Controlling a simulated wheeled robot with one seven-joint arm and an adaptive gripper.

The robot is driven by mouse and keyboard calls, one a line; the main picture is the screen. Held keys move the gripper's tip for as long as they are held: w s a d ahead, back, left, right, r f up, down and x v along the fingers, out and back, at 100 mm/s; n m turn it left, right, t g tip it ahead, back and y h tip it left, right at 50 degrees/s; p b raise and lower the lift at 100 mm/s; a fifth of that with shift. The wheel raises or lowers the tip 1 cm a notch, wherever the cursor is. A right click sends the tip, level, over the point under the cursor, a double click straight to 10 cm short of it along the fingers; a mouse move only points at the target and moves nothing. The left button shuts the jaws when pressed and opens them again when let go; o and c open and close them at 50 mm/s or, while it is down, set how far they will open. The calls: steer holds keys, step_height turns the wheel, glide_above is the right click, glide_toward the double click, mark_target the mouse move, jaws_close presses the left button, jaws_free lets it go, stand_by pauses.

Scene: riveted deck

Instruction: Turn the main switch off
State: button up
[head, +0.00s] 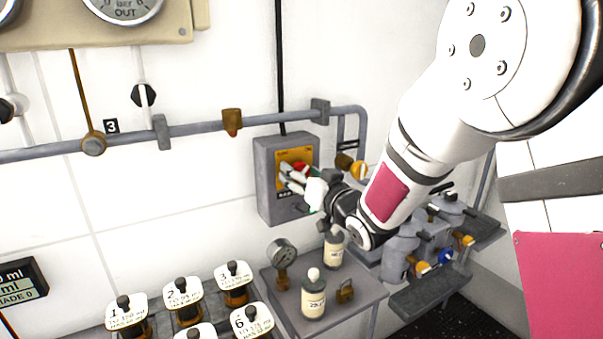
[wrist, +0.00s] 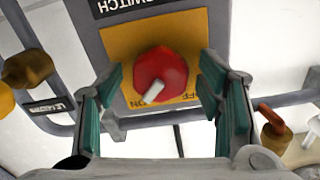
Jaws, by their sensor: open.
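The main switch is a red round knob (wrist: 161,75) with a white pointer, on a yellow plate (wrist: 190,32) fixed to a grey wall box (head: 268,192). In the wrist view the plate's lettering is upside down and the pointer slants to the lower left. My gripper (head: 290,178) is in front of the box and partly hides the knob in the head view. In the wrist view my gripper (wrist: 159,82) is open, one finger each side of the knob, with gaps showing.
A grey pipe (head: 200,129) runs along the wall above the box. Below is a grey shelf (head: 360,300) with a gauge (head: 283,256), two bottles and a brass padlock (head: 345,292). Labelled jars (head: 183,296) stand at lower left.

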steer(key=shift+w+a, duration=0.15)
steer(key=shift+c, duration=0.2)
steer(key=c, duration=1.1)
